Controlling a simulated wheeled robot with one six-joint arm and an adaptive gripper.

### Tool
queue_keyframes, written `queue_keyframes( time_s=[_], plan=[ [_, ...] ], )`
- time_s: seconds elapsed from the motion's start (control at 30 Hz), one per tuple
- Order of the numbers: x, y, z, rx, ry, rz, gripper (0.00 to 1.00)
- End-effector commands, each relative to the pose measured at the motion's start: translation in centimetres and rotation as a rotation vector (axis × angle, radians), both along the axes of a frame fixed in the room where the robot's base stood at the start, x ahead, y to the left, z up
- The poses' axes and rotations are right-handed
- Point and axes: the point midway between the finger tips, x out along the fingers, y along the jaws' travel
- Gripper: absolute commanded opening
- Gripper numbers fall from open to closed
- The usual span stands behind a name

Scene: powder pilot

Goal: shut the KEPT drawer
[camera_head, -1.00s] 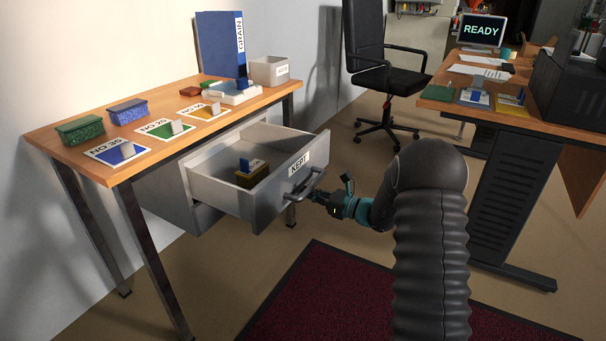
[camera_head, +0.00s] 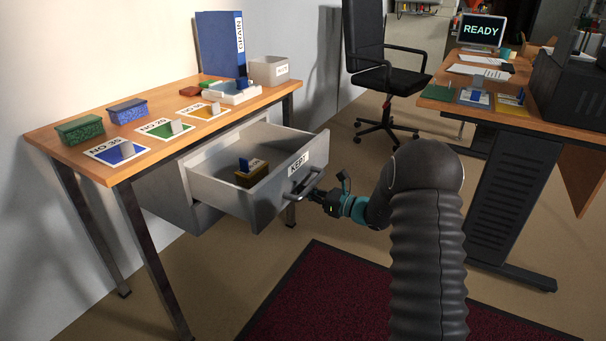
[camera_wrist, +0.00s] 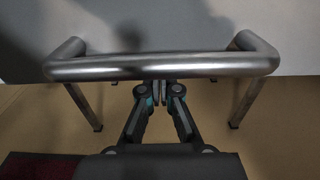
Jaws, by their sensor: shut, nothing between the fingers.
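The KEPT drawer (camera_head: 272,196) is a grey drawer under the left wooden desk, and it stands pulled well out. A label reading KEPT is on its front. A small yellowish box with a blue piece (camera_head: 251,172) lies inside. Its bar handle (camera_head: 305,186) also shows in the wrist view (camera_wrist: 160,66), spanning the picture. My gripper (camera_head: 316,195) is at the drawer front beside the handle. In the wrist view my gripper (camera_wrist: 160,88) is shut and empty, its fingertips right by the middle of the bar. I cannot tell whether they touch it.
A black chair (camera_head: 385,75) and another desk (camera_head: 455,107) stand at the back and right. A dark red mat (camera_head: 330,300) lies on the floor.

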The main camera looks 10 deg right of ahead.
Motion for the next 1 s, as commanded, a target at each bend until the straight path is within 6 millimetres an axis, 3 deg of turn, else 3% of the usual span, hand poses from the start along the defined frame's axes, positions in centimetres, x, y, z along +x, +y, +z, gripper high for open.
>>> queue_keyframes(
  time_s=[0.67, 1.0],
  plan=[
    [0.6, 0.8, 0.0, 0.0, -0.001, 0.001, 0.0],
    [2.2, 3.1, 0.0, 0.0, -0.004, 0.002, 0.0]
  ],
)
